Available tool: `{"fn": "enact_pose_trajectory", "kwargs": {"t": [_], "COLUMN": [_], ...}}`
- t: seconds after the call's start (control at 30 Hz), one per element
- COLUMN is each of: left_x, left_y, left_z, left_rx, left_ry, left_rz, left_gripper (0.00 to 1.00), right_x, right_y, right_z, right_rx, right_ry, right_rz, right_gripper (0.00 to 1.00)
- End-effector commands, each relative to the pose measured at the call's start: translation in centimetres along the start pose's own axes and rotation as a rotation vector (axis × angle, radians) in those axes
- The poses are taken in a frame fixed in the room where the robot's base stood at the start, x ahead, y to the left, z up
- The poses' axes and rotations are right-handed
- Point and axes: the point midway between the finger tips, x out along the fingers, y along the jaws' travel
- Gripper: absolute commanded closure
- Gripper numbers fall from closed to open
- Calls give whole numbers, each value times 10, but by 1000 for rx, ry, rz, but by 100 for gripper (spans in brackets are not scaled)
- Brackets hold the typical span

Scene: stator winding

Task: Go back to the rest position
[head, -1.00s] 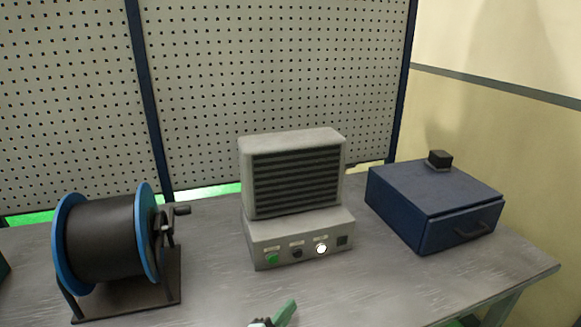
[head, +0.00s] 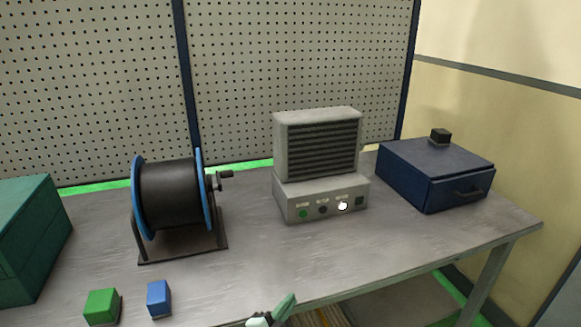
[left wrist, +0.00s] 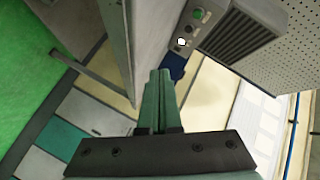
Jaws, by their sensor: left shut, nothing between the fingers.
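My left gripper (head: 272,312) shows at the bottom edge of the head view, in front of the table's front edge. Its green fingers (left wrist: 157,100) lie together in the left wrist view, shut and empty. It touches nothing that I can see. My right gripper is in neither view. The grey louvred machine (head: 320,150) stands on the table beyond the left gripper, with a lit white button (head: 343,205) on its front panel; it also shows at the top of the left wrist view (left wrist: 240,42).
The grey table (head: 400,235) holds a black spool with blue flanges (head: 170,195), a dark blue drawer box (head: 430,170) with a small black block (head: 440,135), a green block (head: 101,306), a blue block (head: 158,298) and a green box (head: 28,240). The table's front middle is clear.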

Motion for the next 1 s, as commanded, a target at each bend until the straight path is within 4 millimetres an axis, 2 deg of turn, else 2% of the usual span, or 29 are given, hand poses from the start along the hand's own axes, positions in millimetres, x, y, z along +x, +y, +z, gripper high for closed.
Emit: {"fn": "enact_pose_trajectory", "kwargs": {"t": [0.07,0.27,0.37,0.5,0.6,0.7,0.83,1.0], "left_x": [-5,-54,-86,-145,-189,-224,-251,-260], "left_y": [7,56,81,120,142,157,166,169], "left_z": [5,48,69,102,120,132,140,143], "left_rx": [-27,-326,-488,-742,-911,-1033,-1127,-1158], "left_ry": [-11,-121,-191,-322,-416,-493,-552,-572], "left_rz": [9,63,83,101,97,88,74,68], "left_gripper": [100,100,100,100,100,100,100,100], "right_x": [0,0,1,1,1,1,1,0], "right_y": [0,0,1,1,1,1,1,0], "right_z": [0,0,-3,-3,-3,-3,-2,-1], "right_rx": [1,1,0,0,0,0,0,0], "right_ry": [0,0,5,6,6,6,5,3], "right_rz": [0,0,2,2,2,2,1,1], "right_gripper": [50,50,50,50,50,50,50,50]}}
